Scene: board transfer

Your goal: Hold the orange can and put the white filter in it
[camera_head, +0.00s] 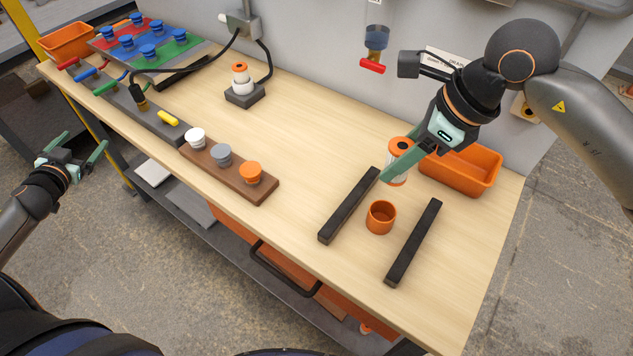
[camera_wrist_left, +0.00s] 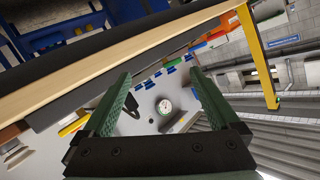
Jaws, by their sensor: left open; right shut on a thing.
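The orange can (camera_head: 381,218) is an open, empty-looking cup standing upright on the table between two black bars. The white filter (camera_head: 398,176), a white cylinder with an orange end and a dark centre, is upright just behind the can and apart from it. My right gripper (camera_head: 390,168) is shut on the filter, its green fingers partly covering it; whether its base touches the table is unclear. My left gripper (camera_head: 84,146) is open and empty, off the table's front left side. Its open fingers also show in the left wrist view (camera_wrist_left: 160,85).
Black bars (camera_head: 349,206) (camera_head: 413,243) flank the can. An orange bin (camera_head: 462,180) stands behind the right gripper. A brown block with knobs (camera_head: 229,178) lies left of the bars. A white and orange stack (camera_head: 241,78) stands at the back. The table's middle is clear.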

